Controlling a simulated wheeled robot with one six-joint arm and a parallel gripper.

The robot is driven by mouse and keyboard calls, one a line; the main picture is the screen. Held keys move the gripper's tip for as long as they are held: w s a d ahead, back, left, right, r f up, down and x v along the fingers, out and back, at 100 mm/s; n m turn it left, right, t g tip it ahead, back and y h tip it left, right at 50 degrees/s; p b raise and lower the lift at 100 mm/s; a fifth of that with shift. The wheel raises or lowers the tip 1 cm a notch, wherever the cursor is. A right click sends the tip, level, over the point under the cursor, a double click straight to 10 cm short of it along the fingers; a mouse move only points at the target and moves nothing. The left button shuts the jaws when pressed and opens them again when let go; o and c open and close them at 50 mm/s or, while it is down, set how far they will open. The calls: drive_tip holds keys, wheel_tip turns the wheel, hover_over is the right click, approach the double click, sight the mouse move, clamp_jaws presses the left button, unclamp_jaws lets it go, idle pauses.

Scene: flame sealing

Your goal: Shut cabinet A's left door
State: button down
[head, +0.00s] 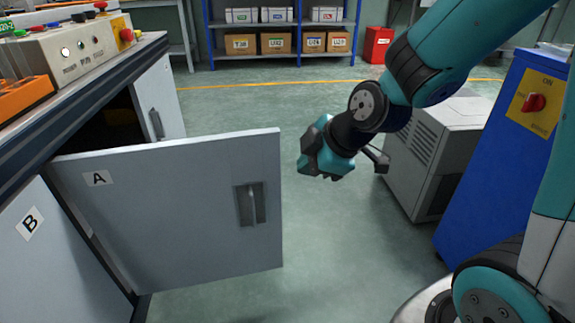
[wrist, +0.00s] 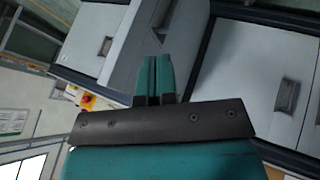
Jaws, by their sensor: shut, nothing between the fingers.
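Cabinet A's left door (head: 170,210) is a flat grey panel with an "A" label and a recessed handle (head: 251,205). It stands wide open, swung out from the cabinet front, hinge side at the left and free edge at the right. My gripper (head: 312,160) is shut and empty, just right of the door's free edge in the head view, with a visible gap in the picture. In the wrist view, my shut teal fingers (wrist: 155,70) point toward the grey cabinet fronts. The door's inner face is hidden in the head view.
Cabinet B (head: 50,255) is shut at the lower left. A grey machine (head: 430,150) and a blue cabinet (head: 505,150) stand on the right. The green floor (head: 240,105) between is clear.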

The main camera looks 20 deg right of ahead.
drive_tip(key=w+f+b, duration=0.1)
drive_tip(key=w, duration=0.1)
drive_tip(key=w+f+b, duration=0.1)
drive_tip(key=w+f, duration=0.1)
drive_tip(key=w+a+f+b, duration=0.1)
drive_tip(key=w+f, duration=0.1)
drive_tip(key=w, duration=0.1)
drive_tip(key=shift+w, duration=0.1)
